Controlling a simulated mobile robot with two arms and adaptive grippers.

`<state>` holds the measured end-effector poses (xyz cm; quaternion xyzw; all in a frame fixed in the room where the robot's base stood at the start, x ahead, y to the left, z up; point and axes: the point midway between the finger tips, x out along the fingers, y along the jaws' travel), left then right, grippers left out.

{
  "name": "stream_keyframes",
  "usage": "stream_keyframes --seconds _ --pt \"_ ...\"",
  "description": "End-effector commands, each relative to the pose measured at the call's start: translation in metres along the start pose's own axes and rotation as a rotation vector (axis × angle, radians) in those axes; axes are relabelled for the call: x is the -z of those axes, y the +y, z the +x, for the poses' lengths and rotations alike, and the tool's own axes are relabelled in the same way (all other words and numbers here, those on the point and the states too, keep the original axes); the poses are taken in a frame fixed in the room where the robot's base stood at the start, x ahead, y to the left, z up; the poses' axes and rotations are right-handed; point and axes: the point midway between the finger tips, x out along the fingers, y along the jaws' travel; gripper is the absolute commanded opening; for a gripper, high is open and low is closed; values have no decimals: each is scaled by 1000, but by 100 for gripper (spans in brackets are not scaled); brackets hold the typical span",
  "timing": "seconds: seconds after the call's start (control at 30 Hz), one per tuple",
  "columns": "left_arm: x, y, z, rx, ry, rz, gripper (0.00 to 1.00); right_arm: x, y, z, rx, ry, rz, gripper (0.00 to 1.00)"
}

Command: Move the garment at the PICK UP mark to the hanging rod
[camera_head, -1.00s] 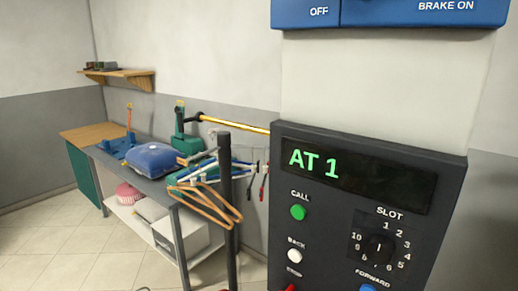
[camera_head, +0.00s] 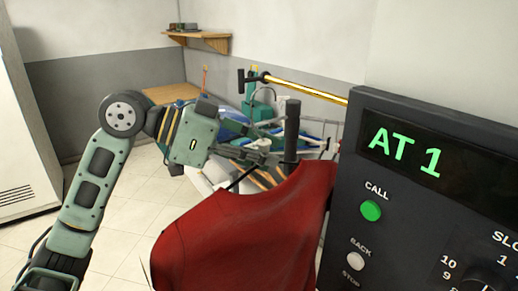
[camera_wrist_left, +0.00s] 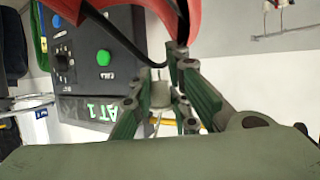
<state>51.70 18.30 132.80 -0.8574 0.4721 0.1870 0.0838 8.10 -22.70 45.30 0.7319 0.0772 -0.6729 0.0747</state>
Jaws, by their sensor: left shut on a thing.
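A red garment (camera_head: 250,230) hangs in front of me in the head view, on a dark hanger (camera_head: 240,179). My left gripper (camera_head: 268,150) is shut on the top of this hanger, and the garment hangs below it. In the left wrist view, the red garment (camera_wrist_left: 110,4) shows at the top, close to the gripper fingers (camera_wrist_left: 160,98). A yellow rod (camera_head: 308,90) runs behind, up and to the right of the gripper, with no garment seen on it. The PICK UP mark is not in view. My right gripper is not in view.
A dark control panel (camera_head: 440,175) reading "AT 1" stands close on the right, near the garment. A dark post (camera_head: 292,130) stands just behind the gripper. A cluttered bench lies behind, and a wall shelf (camera_head: 199,40) is at the back. Floor is clear at left.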

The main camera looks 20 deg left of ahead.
Motion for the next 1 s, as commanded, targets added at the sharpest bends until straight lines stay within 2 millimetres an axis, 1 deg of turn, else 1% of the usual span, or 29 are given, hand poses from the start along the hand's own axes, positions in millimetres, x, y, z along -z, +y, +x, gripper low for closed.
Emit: stream_keyframes --seconds 0.03,0.1,0.3,0.47,1.0 --pt "6 -2 -5 12 2 -1 0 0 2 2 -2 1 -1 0" --pt "12 -4 -9 20 3 -6 0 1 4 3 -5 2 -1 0" --pt "19 -6 -11 27 3 -13 0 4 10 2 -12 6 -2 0" --pt "23 -9 -4 25 4 -13 0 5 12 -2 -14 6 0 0" --pt "37 -24 28 25 4 -12 0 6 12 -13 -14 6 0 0"
